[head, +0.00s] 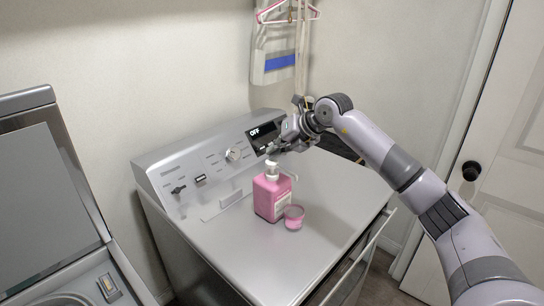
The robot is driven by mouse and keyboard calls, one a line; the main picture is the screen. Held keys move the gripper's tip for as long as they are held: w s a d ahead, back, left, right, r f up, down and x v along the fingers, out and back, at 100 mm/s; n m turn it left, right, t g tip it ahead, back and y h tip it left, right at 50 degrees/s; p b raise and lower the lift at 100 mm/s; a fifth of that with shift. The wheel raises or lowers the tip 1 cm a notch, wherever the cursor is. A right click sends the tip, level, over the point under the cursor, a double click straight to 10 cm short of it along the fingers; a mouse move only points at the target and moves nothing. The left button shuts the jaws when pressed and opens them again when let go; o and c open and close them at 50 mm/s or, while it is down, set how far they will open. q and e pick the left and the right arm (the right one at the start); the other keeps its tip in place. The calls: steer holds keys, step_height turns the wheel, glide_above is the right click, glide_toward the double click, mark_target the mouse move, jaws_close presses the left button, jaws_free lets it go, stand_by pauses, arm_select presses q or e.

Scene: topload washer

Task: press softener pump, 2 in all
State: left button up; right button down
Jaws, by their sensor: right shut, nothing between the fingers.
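A pink softener bottle (272,196) with a white pump head (272,168) stands upright on top of the silver machine (260,255). A small pink cup (294,216) stands close by its front right side. My right gripper (270,152) is shut and empty. It appears just above and behind the pump head in the picture; I cannot tell whether it touches the pump. My left gripper is not in view.
The machine's control panel (206,160) with knobs and a display rises behind the bottle. An open-lidded washer (50,210) stands at the left. Hangers (288,14) hang on the wall. The machine's front top is clear.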

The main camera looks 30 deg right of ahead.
steer(key=shift+r+p, duration=0.65)
steer(key=shift+r, duration=0.35)
step_height(320, 180, up, 5)
steer(key=p, duration=0.3)
steer(key=shift+p, duration=0.3)
steer(key=shift+w, duration=0.1)
